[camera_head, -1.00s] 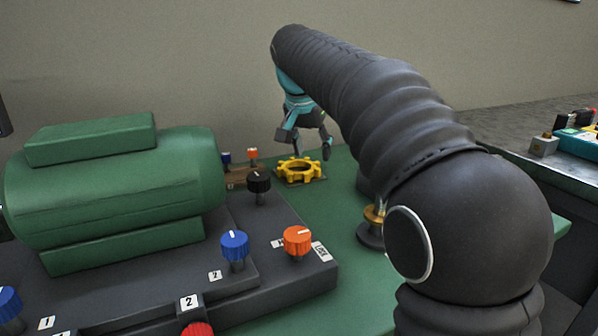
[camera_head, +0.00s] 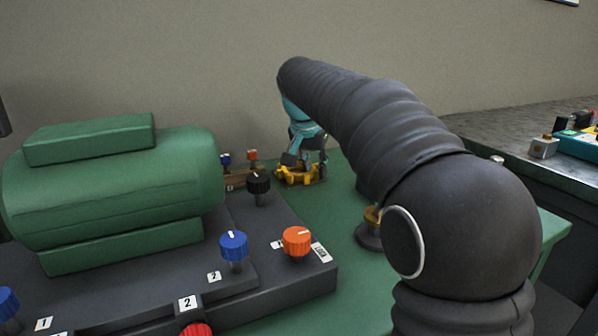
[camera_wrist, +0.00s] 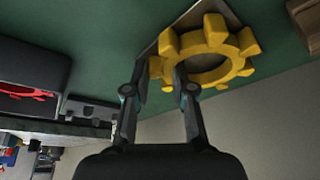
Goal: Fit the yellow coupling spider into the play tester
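The yellow coupling spider (camera_head: 298,178) is a toothed ring at the back of the green table. In the wrist view the spider (camera_wrist: 242,45) lies on a thin grey plate (camera_wrist: 152,46). My gripper (camera_head: 305,163) is right over it and hides part of it. In the wrist view my gripper (camera_wrist: 163,78) is open, with one finger outside the ring and the other over its central hole. I cannot tell whether the fingers touch the ring. A dark block (camera_wrist: 40,62) with a red toothed shape (camera_wrist: 28,91) is at left; I cannot tell whether it is the play tester.
A green motor (camera_head: 110,190) on a dark base fills the left. Black (camera_head: 258,182), blue (camera_head: 234,245) and orange (camera_head: 297,240) knobs stand between it and my arm. A brass-topped post (camera_head: 370,232) stands beside my arm. Bare green table lies in front of the spider.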

